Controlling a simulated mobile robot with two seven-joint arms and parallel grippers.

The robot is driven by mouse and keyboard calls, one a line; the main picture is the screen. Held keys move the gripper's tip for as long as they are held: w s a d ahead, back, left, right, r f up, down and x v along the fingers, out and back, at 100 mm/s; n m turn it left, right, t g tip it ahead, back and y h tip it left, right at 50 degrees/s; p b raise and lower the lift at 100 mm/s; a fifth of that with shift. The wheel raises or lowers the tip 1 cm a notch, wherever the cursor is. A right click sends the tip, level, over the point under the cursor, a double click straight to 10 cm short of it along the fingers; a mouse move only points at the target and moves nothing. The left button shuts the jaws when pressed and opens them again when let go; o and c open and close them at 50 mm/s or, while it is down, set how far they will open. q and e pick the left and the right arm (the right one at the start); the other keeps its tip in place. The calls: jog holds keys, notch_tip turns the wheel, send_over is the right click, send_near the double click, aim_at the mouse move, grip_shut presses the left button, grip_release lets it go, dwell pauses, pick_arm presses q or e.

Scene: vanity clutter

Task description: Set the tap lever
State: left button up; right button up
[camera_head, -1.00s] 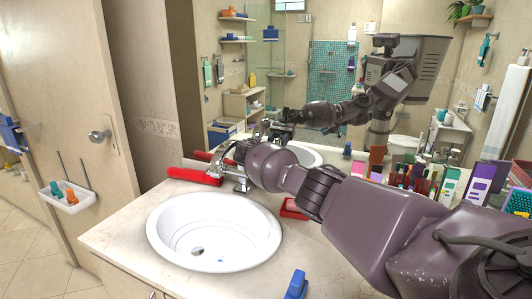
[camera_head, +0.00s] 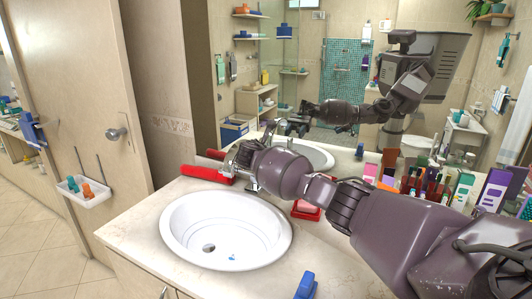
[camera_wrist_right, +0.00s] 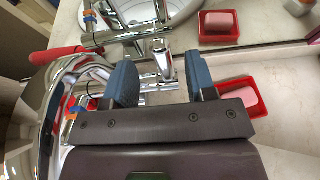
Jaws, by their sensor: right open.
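The chrome tap stands at the back of the white basin (camera_head: 226,262), mostly hidden behind my right gripper in the head view. In the right wrist view a chrome tap part (camera_wrist_right: 164,64) shows between the fingers of my right gripper (camera_wrist_right: 161,82). The gripper is open, with one blue-grey finger on each side; I cannot tell whether either touches the chrome. A large chrome curve (camera_wrist_right: 42,112) fills the left of that view. A red handle (camera_head: 207,174) sticks out left of the tap. Whether it joins the tap is unclear. My left gripper is not in view.
A red dish (camera_head: 306,212) with pink soap sits right of the tap. Several boxes and bottles (camera_head: 463,190) crowd the counter's right. A blue object (camera_head: 306,286) lies at the front edge. The mirror behind reflects my arm. The counter left of the basin (camera_head: 140,232) is clear.

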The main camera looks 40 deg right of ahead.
jog(key=shift+v, duration=2.45)
